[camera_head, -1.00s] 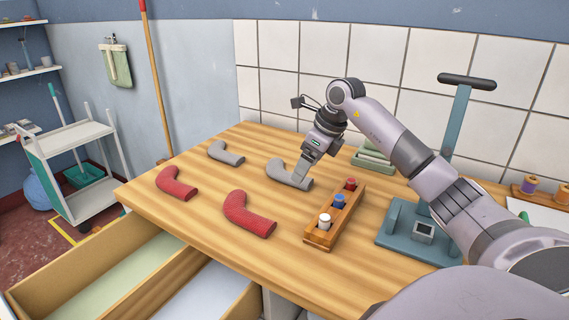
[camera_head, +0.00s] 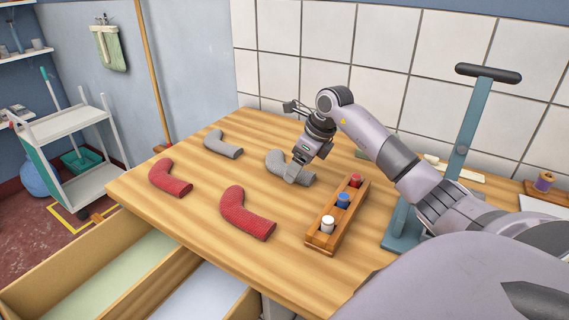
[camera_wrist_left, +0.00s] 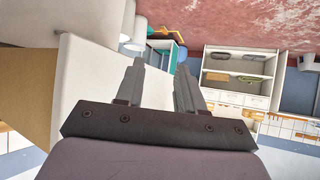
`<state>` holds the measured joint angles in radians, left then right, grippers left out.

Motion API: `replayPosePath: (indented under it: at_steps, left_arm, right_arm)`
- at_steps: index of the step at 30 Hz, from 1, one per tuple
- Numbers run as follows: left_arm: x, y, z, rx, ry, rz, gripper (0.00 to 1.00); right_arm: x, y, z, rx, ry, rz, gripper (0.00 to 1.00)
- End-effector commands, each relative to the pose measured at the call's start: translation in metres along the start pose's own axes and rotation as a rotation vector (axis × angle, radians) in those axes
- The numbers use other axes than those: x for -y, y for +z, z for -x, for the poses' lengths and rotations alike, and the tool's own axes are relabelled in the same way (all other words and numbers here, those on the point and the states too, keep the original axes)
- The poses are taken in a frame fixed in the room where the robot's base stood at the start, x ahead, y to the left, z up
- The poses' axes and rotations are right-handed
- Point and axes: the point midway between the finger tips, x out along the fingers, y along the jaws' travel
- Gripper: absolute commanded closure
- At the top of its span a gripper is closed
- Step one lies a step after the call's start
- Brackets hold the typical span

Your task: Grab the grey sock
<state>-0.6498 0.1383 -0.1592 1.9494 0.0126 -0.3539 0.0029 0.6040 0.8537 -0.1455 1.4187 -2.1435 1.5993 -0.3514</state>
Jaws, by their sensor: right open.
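Two grey socks lie on the wooden table (camera_head: 185,222). One grey sock (camera_head: 222,146) is at the back left. The other grey sock (camera_head: 304,179) is further right, partly hidden by my right gripper (camera_head: 292,174). My right gripper is open and points down, with its fingertips at this sock's middle. I cannot tell whether they touch the cloth. My left gripper (camera_wrist_left: 160,78) shows only in the left wrist view, with its two fingers apart and nothing between them. Two red socks, one (camera_head: 170,179) at the left and one (camera_head: 246,214) nearer the front, lie beside the grey ones.
A wooden rack (camera_head: 340,222) with red, blue and white spools stands just right of the socks. Open drawers (camera_head: 90,275) jut out at the front left. A white trolley (camera_head: 68,125) stands left.

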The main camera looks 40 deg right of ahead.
Motion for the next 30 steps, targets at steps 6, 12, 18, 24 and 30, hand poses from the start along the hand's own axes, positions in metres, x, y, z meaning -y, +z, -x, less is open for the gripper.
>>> replayPosePath:
  at_steps: [6,12,18,24,30]
  left_arm:
    - [0.0003,-0.001,0.001,0.001,0.0,0.0,0.62]
    - [0.0004,-0.0007,0.0009,0.001,-0.001,-0.001,0.62]
    - [0.0005,0.0001,0.0003,0.001,0.0,-0.001,0.62]
    - [0.0005,0.0,0.0004,0.001,0.0,-0.002,0.62]
    - [0.0004,0.0,0.0004,0.001,0.0,-0.002,0.62]
  right_arm:
    - [0.0004,0.0001,-0.0128,0.001,-0.001,-0.001,0.22]
    - [0.0005,0.0,-0.0126,0.001,-0.001,0.0,0.22]
    - [0.0005,-0.0005,-0.0139,0.001,-0.002,0.001,0.22]
    - [0.0004,-0.0004,-0.014,0.001,-0.001,0.0,0.74]
    - [0.0004,-0.0005,-0.0141,0.0,-0.001,0.0,0.81]
